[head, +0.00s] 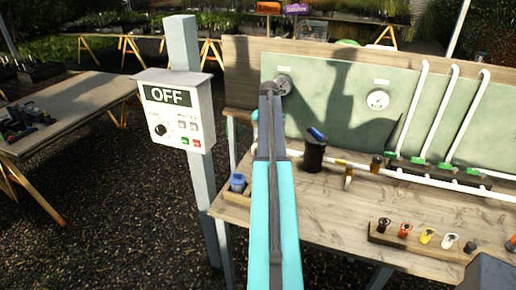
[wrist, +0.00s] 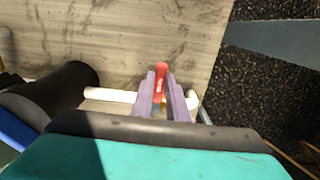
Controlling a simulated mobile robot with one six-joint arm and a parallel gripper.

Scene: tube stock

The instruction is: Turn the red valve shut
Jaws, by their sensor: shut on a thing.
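The red valve's handle (wrist: 161,72) shows in the middle of the wrist view. It points up in the picture, roughly crosswise to the white pipe (wrist: 108,95). My gripper (wrist: 161,84) has its two purple fingers on either side of the handle and is shut on it. The valve's body is mostly hidden behind the fingers. In the head view my arm covers the red valve and my gripper, so neither shows there.
A dark cylinder with a blue lever (head: 316,133) stands close to the right of my arm. White pipes with green valves (head: 417,160) rise at the right. A rack of coloured pieces (head: 428,247) lies at the front. A box marked OFF (head: 177,112) stands left.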

